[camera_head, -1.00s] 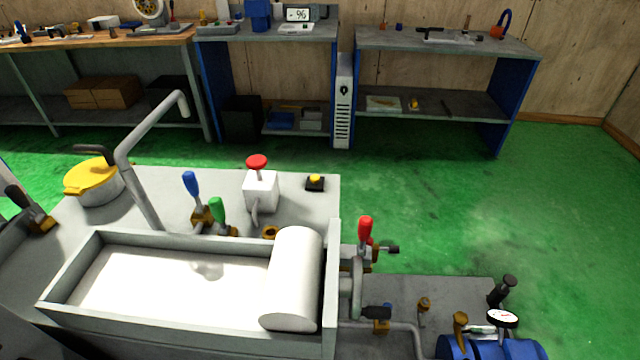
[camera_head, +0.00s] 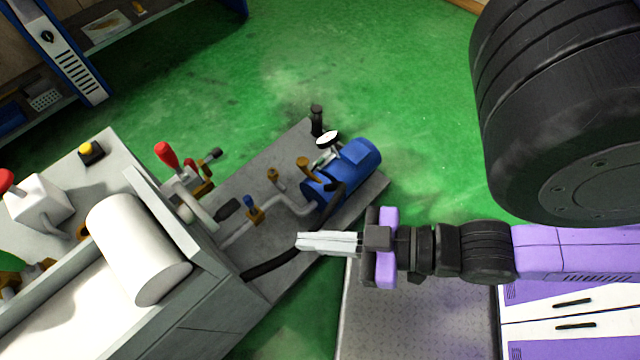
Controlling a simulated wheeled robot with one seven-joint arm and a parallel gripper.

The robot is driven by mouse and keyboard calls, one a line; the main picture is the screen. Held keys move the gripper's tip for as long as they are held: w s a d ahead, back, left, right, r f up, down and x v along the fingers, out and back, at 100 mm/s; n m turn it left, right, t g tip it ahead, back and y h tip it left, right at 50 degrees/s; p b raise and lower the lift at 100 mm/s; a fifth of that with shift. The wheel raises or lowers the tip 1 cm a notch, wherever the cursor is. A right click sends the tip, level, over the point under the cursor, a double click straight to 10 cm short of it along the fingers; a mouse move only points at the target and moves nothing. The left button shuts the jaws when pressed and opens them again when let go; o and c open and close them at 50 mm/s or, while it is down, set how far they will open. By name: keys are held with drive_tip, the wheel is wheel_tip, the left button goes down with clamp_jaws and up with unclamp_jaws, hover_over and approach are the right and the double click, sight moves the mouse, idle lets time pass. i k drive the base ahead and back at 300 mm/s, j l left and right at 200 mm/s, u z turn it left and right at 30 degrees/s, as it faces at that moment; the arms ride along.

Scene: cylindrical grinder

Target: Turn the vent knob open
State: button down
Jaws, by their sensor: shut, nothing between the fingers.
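No label marks the vent knob, so I cannot tell which fitting it is. On the grey side plate, a brass-topped fitting (camera_head: 303,164) stands beside the blue motor-like tank (camera_head: 362,154). A smaller brass fitting (camera_head: 273,176) is to its left, and a blue-topped brass valve (camera_head: 250,207) sits on the pipe. A black-knobbed post (camera_head: 316,120) stands at the plate's far edge, by a white-faced gauge (camera_head: 328,138). My gripper (camera_head: 299,242) is shut and empty, pointing left, below the tank in the picture and apart from these fittings.
The grinder body with a white roller (camera_head: 135,245) fills the lower left. A red-handled lever (camera_head: 167,155) rises beside it. A black hose (camera_head: 275,264) passes near my fingertips. Green floor (camera_head: 420,100) is clear at the top.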

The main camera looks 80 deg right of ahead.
sight(302, 162)
drive_tip(key=l+z, duration=0.2)
drive_tip(key=z, duration=0.2)
drive_tip(key=i+l+z, duration=0.1)
drive_tip(key=z, duration=0.25)
drive_tip(key=l, duration=0.1)
